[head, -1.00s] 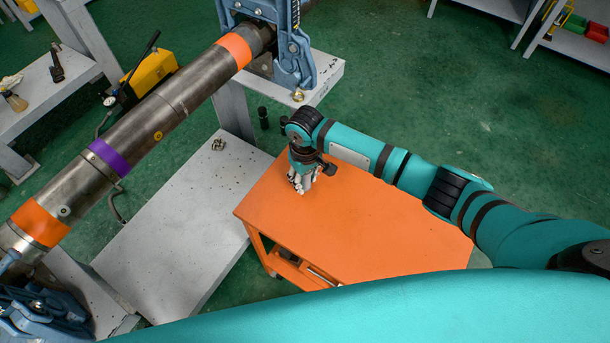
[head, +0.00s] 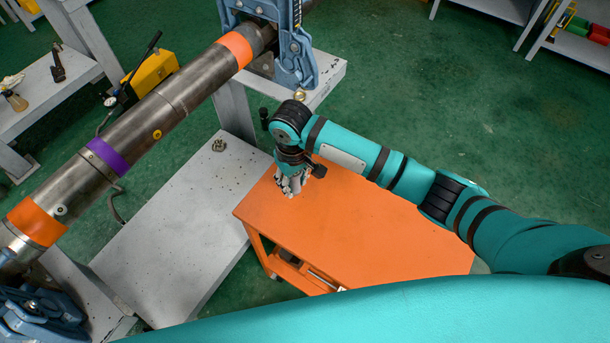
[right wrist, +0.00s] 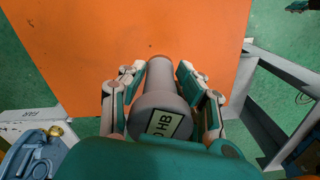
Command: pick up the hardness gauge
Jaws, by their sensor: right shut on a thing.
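The hardness gauge (right wrist: 160,100) is a grey cylinder with a wider head and a label reading "HB". In the right wrist view it stands between the two fingers of my right gripper (right wrist: 160,80), which is shut on it. In the head view my right gripper (head: 291,187) points down at the far left corner of the orange cart top (head: 350,220); the gauge is hidden there by the gripper and wrist. I cannot tell whether the gauge touches the cart top. My left gripper does not show.
A long steel pipe (head: 170,112) with orange and purple bands lies in blue vises (head: 290,45) at the left. A grey bench plate (head: 175,230) lies beside the cart. A yellow pump (head: 152,70) stands behind the pipe. The rest of the cart top is clear.

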